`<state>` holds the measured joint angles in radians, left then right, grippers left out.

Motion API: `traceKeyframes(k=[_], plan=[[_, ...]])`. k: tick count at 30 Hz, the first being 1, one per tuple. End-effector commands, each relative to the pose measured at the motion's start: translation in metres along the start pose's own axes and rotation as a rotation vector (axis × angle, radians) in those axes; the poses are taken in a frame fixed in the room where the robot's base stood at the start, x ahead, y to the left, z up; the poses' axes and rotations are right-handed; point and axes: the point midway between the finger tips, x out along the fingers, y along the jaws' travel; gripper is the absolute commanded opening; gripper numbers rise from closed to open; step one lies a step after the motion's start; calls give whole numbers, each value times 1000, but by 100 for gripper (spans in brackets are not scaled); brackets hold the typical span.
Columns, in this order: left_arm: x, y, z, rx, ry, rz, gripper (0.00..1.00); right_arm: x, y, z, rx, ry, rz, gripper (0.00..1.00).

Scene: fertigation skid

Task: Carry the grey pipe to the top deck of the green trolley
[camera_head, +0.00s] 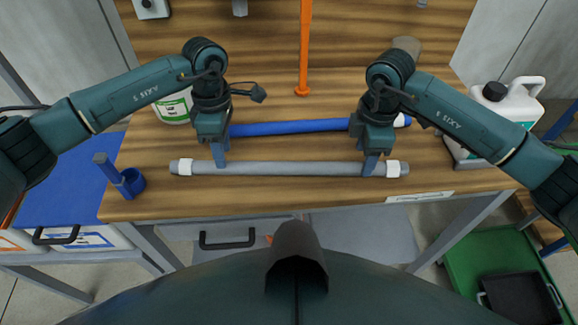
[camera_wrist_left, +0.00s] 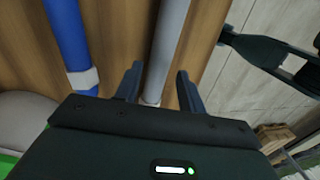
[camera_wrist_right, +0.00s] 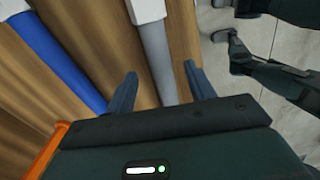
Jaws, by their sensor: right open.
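The grey pipe (camera_head: 290,169), with white end collars, lies along the front of the wooden bench. My left gripper (camera_head: 219,164) is over its left part, open, with the pipe between its fingers and gaps on both sides in the left wrist view (camera_wrist_left: 158,88). My right gripper (camera_head: 371,166) is over its right part, also open, with the pipe (camera_wrist_right: 158,60) between its fingers and apart from them in the right wrist view. The green trolley (camera_head: 480,242) shows partly at the lower right; a black crate (camera_head: 518,298) stands on it.
A blue pipe (camera_head: 290,128) lies behind the grey one on the bench (camera_head: 160,205). An orange upright (camera_head: 304,50) rises behind them. A white jug (camera_head: 510,115) stands right, a white tub (camera_head: 174,106) left. A blue fitting (camera_head: 128,182) is near the pipe's left end.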

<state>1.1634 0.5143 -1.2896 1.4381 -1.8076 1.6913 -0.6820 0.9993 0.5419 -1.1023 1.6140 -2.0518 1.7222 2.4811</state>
Motion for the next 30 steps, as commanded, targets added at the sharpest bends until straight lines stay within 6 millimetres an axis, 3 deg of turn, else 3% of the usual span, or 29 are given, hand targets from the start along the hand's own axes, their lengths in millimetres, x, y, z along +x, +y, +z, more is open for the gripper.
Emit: traceKeyframes(k=[7, 20, 30], plan=[[32, 0, 0, 1, 1, -1, 40, 32, 0, 0, 0, 0, -2, 54], [39, 0, 0, 1, 1, 0, 40, 39, 0, 0, -1, 0, 0, 54], [39, 0, 0, 1, 0, 0, 12, 39, 0, 0, -1, 0, 0, 26]])
